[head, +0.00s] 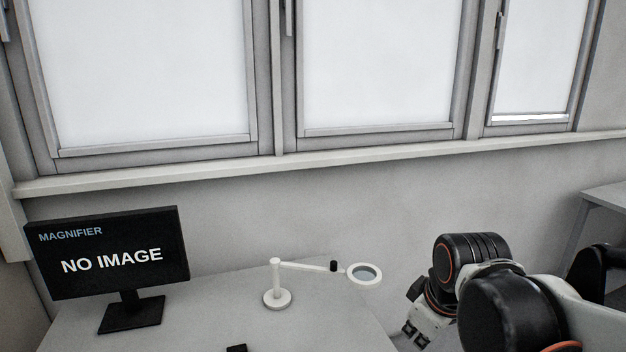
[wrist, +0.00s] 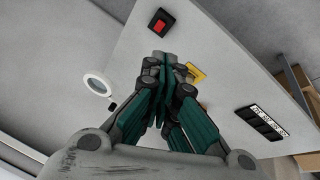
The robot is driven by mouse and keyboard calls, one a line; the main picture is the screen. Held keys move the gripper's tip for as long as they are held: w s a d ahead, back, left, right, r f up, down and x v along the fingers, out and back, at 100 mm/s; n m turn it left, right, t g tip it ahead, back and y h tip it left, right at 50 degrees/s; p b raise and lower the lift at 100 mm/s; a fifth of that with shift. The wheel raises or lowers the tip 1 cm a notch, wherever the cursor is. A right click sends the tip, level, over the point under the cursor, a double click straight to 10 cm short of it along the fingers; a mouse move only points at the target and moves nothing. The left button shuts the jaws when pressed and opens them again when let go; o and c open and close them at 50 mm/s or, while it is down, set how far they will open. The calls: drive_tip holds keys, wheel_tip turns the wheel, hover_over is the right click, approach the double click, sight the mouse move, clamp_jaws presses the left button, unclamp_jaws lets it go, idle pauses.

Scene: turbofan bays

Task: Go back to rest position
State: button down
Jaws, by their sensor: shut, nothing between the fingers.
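My gripper (wrist: 167,62) is in the middle of the wrist view. Its green-sided fingers meet at the tips, and it is shut with nothing between them. It points toward the grey table top (wrist: 215,50). In the head view my arm is folded at the lower right, and part of my gripper (head: 414,335) shows at the bottom edge, right of the table. The fingertips hide part of a yellow item (wrist: 196,73) on the table.
A white magnifier lamp (head: 277,296) and a black monitor (head: 108,252) reading "NO IMAGE" stand on the table. A red-topped black box (wrist: 160,21) and a black labelled strip (wrist: 262,122) lie on it. Brown boxes (wrist: 299,92) are beyond its edge. Windows line the wall.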

drive_tip(key=s+d+m+t+b, duration=0.1)
drive_tip(key=s+m+t, duration=0.1)
drive_tip(key=s+m, duration=0.6)
drive_tip(key=shift+s+f+t, duration=0.3)
drive_tip(key=shift+s, duration=0.25)
drive_tip(key=shift+w, duration=0.1)
